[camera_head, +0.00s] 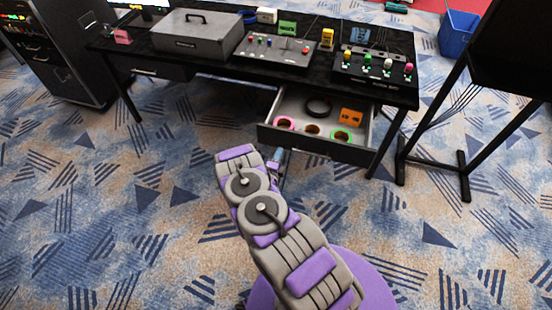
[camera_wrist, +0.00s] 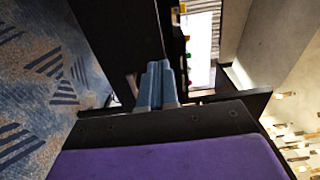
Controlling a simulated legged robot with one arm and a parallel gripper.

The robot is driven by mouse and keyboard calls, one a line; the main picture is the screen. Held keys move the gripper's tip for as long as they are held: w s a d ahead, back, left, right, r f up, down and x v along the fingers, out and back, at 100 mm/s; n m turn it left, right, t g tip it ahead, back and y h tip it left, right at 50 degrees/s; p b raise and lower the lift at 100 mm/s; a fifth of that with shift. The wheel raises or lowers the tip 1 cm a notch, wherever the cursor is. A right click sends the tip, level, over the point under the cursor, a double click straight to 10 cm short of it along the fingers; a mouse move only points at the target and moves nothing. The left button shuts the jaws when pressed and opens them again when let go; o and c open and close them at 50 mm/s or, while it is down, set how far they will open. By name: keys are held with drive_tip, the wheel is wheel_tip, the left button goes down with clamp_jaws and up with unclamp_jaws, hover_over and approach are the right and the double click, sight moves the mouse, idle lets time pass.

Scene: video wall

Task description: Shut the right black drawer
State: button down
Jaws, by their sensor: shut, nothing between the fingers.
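The right black drawer (camera_head: 318,147) is pulled out under the right part of the dark table in the head view. Its light inside holds pink, orange and green rings, a black ring and an orange block (camera_head: 351,117). My gripper (camera_head: 280,156) is partly hidden by my arm and sits low in front of the drawer front, left of its middle. In the wrist view my blue-grey fingers (camera_wrist: 156,84) are together and empty, pointing at a dark panel that looks like the drawer front. Whether they touch it I cannot tell.
The table (camera_head: 215,72) carries a grey case (camera_head: 197,36), two button panels and small coloured objects. A left drawer (camera_head: 150,69) looks shut. A black stand (camera_head: 465,165) is at the right, a blue bin (camera_head: 457,34) behind. The patterned carpet in front is clear.

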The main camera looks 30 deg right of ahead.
sight(287, 132)
drive_tip(key=b+x, duration=0.1)
drive_tip(key=x, duration=0.8)
drive_tip(key=shift+w+d+b, duration=0.2)
drive_tip(key=shift+b, duration=0.2)
